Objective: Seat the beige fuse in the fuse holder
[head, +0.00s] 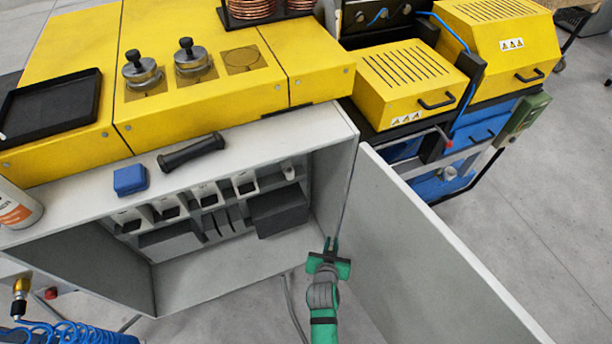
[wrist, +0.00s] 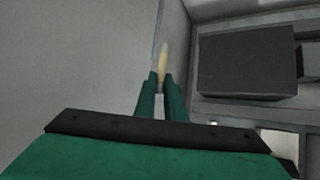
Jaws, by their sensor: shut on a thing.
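My gripper (head: 331,245) is at the open front of the grey cabinet, close to the inner side of its open door. In the wrist view its two green fingers (wrist: 160,82) are shut on the beige fuse (wrist: 163,63). The fuse sticks out past the fingertips, with a paler end, and points away from my gripper. I cannot make out the fuse in the head view. Inside the cabinet is a row of white-fronted holders with dark openings (head: 205,194). A small pale cylinder (head: 288,171) is at the right end of this row. I cannot tell which one is the fuse holder.
The open cabinet door (head: 420,265) stands right of my gripper. A dark box (head: 279,212) is inside the cabinet; a dark box also fills the wrist view's upper right (wrist: 248,60). A blue box (head: 130,180) and a black handle (head: 191,152) lie on the cabinet top.

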